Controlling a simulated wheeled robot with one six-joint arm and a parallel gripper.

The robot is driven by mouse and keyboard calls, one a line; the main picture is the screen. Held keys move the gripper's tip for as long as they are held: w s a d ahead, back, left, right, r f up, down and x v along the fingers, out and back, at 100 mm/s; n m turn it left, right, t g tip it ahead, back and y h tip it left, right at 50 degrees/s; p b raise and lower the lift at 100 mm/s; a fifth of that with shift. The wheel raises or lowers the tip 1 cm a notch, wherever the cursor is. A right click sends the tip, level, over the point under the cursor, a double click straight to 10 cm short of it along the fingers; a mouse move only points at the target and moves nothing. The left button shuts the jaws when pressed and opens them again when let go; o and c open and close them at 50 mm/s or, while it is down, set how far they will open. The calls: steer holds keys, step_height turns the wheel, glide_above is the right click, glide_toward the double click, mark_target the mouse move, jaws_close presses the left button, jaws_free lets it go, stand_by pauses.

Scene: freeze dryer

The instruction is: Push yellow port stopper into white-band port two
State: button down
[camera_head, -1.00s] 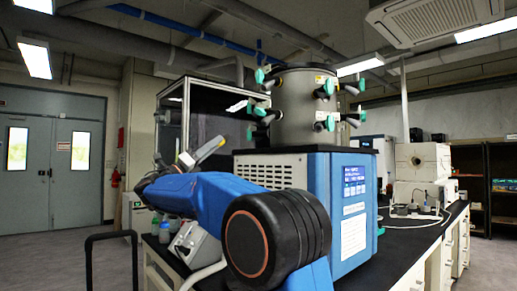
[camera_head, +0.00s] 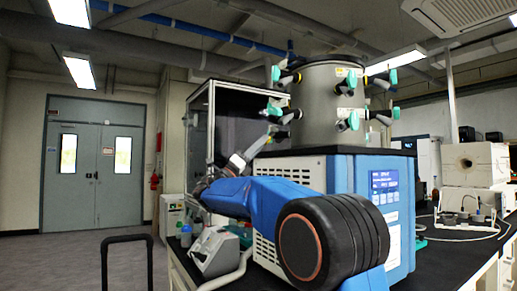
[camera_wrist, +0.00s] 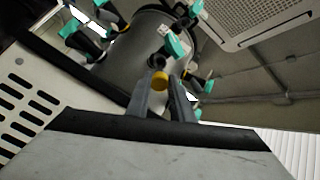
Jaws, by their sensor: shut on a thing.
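The yellow port stopper (camera_wrist: 159,81) is between the two fingertips of my gripper (camera_wrist: 164,88) in the wrist view, and the jaws are shut on it. A dark round port opening (camera_wrist: 157,61) on the grey drum lies just beyond the stopper in that view; the stopper appears apart from it. The grey drum (camera_head: 322,105) stands on the blue and white freeze dryer in the head view. My gripper (camera_head: 264,141) is beside the drum's lower left there; the stopper is too small to make out. I cannot tell which port is white-band port two.
Several ports with teal valve handles stick out around the drum, such as one at its left (camera_head: 275,109) and one in front (camera_head: 353,121). The freeze dryer body (camera_head: 375,190) is under the drum. A glass-fronted cabinet (camera_head: 232,120) stands behind my arm.

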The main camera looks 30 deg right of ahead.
steer(key=shift+x, duration=2)
steer(key=shift+w+a+r, duration=0.1)
steer(key=shift+w+a, duration=0.05)
steer(key=shift+x, duration=1.75)
stand_by(1.0)
steer(key=c, duration=1.5)
jaws_free()
steer(key=shift+a, duration=0.1)
steer(key=v, duration=1.7)
steer(key=shift+a, duration=0.1)
steer(key=shift+f, duration=0.2)
